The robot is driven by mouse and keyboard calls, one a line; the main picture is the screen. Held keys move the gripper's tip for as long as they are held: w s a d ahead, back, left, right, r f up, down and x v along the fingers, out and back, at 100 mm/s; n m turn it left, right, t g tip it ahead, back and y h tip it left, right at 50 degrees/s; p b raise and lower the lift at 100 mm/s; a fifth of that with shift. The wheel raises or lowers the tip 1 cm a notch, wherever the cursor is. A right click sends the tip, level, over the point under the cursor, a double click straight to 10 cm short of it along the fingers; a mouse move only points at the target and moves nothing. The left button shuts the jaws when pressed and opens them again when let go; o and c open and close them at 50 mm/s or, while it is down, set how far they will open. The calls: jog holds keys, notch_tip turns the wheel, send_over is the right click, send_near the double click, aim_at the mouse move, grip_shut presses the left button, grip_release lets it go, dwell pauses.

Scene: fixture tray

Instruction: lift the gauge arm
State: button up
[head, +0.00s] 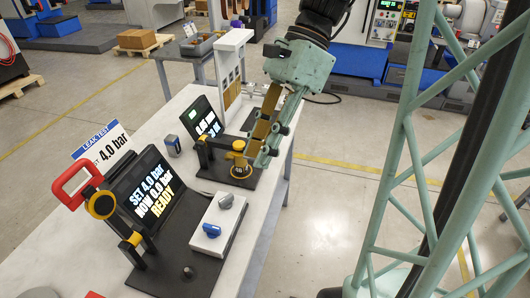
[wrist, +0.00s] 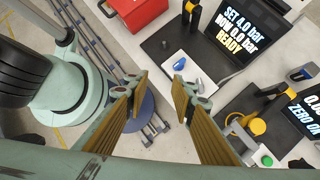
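The gauge arm, as far as I can tell, is the black bar (head: 220,143) running from a black and yellow post to a yellow round part (head: 238,146) on the second station. It lies low and about level. In the wrist view the bar (wrist: 245,115) and yellow part (wrist: 257,127) show at the lower right, outside the fingers. My gripper (head: 262,150) is open, its fingers (wrist: 158,88) wide apart with nothing between them. In the head view it overlaps the station's right side; contact with the arm cannot be told.
The leak test station with its red handle (head: 75,185) and lit screen (head: 155,198) stands nearer on the white table. A white block with a blue knob (head: 211,230) is on its base. A grey-blue device (head: 173,146) stands between the stations. Open floor lies right of the table.

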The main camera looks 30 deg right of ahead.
jog(key=w+d+f+m+t+y, duration=0.3)
jog(key=d+f+m, duration=0.5)
jog(key=d+m, duration=0.3)
jog(key=w+d+f+m+t+y, duration=0.4)
jog(key=w+d+f+m, duration=0.4)
jog(key=d+m, duration=0.3)
jog(key=shift+d+f+m+t+y, duration=0.25)
jog(key=shift+d+t, duration=0.35)
jog(key=shift+d, duration=0.7)
jog(key=shift+a, duration=0.1)
jog(key=shift+b+x, duration=1.25)
jog(key=shift+x, duration=5.55)
jog(key=shift+r, duration=0.15)
grip_shut()
